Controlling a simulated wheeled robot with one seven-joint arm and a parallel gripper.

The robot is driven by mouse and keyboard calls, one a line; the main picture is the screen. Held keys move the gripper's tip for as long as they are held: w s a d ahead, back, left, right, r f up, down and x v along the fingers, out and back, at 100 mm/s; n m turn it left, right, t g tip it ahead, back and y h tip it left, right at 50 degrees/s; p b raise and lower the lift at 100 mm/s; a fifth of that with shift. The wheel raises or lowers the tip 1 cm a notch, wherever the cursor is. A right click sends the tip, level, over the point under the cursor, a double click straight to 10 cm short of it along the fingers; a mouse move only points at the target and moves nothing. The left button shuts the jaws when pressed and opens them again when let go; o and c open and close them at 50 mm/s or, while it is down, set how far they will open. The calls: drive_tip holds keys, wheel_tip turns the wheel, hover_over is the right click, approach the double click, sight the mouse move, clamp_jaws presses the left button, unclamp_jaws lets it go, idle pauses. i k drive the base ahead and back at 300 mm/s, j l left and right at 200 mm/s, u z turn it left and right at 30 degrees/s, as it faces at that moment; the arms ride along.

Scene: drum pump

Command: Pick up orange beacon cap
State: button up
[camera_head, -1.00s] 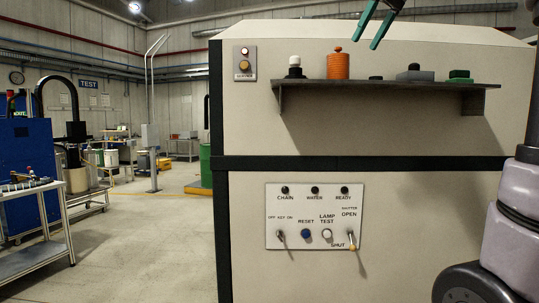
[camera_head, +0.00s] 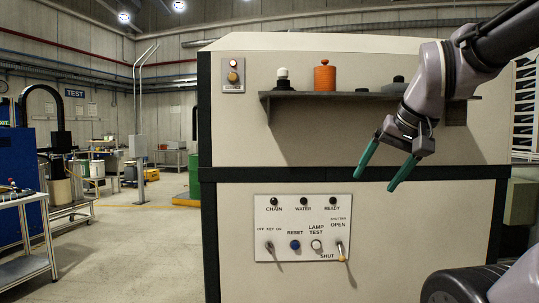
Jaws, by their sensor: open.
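The orange beacon cap (camera_head: 325,77) is a ribbed orange cylinder with a small knob on top. It stands upright on the dark shelf (camera_head: 300,95) on the front of the beige cabinet. My gripper (camera_head: 381,180) has green fingers spread apart and pointing down and to the left. It is empty, in front of the cabinet, lower than the shelf and to the right of the cap. The cap is in full view.
On the shelf, a white-topped black knob (camera_head: 283,78) stands left of the cap. A small dark disc (camera_head: 361,90) and a grey piece (camera_head: 397,85) are right of it, the latter partly behind my arm. A switch panel (camera_head: 303,228) is below.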

sight(325, 76)
drive_tip(key=i+j+z, duration=0.3)
drive_tip(key=i+j, duration=0.2)
drive_tip(key=j, duration=0.25)
drive_tip(key=i+j+z, duration=0.15)
drive_tip(key=j, duration=0.25)
drive_tip(key=i+j+z, duration=0.15)
drive_tip(key=j, duration=0.25)
drive_tip(key=k+j+z, duration=0.25)
drive_tip(key=k+j, duration=0.2)
drive_tip(key=k+j+z, duration=0.25)
drive_tip(key=k+j, duration=0.15)
drive_tip(key=k, duration=0.05)
